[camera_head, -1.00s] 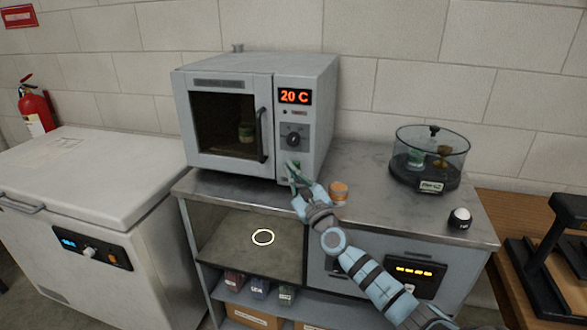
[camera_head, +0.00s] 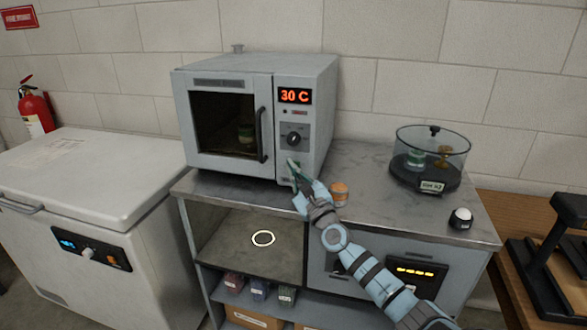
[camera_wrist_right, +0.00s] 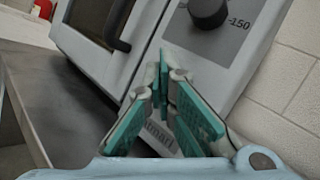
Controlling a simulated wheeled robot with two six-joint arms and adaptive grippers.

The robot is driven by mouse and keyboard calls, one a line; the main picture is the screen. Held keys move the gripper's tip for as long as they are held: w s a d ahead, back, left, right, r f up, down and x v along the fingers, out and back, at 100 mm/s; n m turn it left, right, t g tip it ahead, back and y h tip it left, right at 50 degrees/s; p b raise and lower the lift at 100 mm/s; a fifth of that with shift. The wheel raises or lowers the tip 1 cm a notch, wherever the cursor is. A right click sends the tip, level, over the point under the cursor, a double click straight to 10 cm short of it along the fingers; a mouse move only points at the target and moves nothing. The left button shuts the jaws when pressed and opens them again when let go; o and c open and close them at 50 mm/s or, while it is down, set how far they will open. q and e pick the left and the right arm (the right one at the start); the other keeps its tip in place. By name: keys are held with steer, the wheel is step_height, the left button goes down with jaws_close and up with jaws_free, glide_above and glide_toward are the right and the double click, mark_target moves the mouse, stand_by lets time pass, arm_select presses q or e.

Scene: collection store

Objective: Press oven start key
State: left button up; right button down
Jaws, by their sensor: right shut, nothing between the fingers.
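The grey oven (camera_head: 228,78) stands on the metal bench with its door closed. Its red display (camera_head: 295,96) reads 30 C, above a dark dial (camera_head: 294,139). My right gripper (camera_head: 293,165) is shut and empty, its green-padded fingers at the lower part of the control panel, below the dial. In the right wrist view the gripper (camera_wrist_right: 172,88) is in front of the panel, with the dial (camera_wrist_right: 208,12) above it and part of a label below. The start key cannot be made out behind the fingers, and contact cannot be told. My left gripper is out of view.
An orange-topped container (camera_head: 339,190) is close to my right gripper. A round clear-walled vessel (camera_head: 431,150) and a white-topped button (camera_head: 461,217) are farther right on the bench. A white chest freezer (camera_head: 95,170) stands at left.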

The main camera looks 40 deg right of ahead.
steer(key=shift+s+a+p, duration=0.55)
steer(key=shift+a+p, duration=0.15)
steer(key=shift+p, duration=0.05)
steer(key=shift+s+a+p, duration=0.1)
steer(key=shift+a+p, duration=0.15)
steer(key=shift+p, duration=0.1)
steer(key=s+a+p, duration=0.2)
steer(key=a, duration=0.1)
steer(key=shift+s+a, duration=0.3)
stand_by(0.5)
